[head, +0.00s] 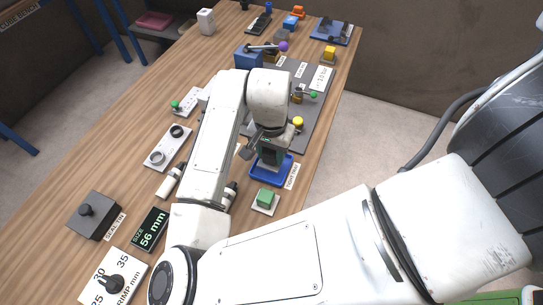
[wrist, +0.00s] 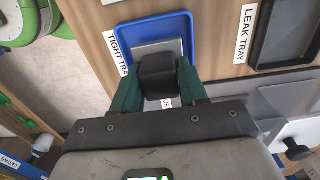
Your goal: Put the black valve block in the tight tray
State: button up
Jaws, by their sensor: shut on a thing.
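The black valve block (wrist: 158,76) is between the two green fingers of my gripper (wrist: 158,84), which is shut on it. The tight tray (wrist: 117,34) is a blue shallow tray with a label beside it, lying past the block in the wrist view. The block overlaps the tray's near part in that view, and I cannot tell the height between them. A light grey patch (wrist: 160,47) shows inside the tray. In the head view the tight tray (head: 286,176) lies under my gripper (head: 268,160), which hides part of it; the block is not clear there.
A black leak tray (wrist: 291,32) lies right of the tight tray in the wrist view.

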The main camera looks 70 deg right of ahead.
aim_at(272, 159)
jog(key=shift+f, duration=1.4)
jog(key=shift+f, duration=0.1)
jog(key=o, duration=1.2)
notch_tip(272, 159, up, 12)
jog(key=shift+r, duration=0.15)
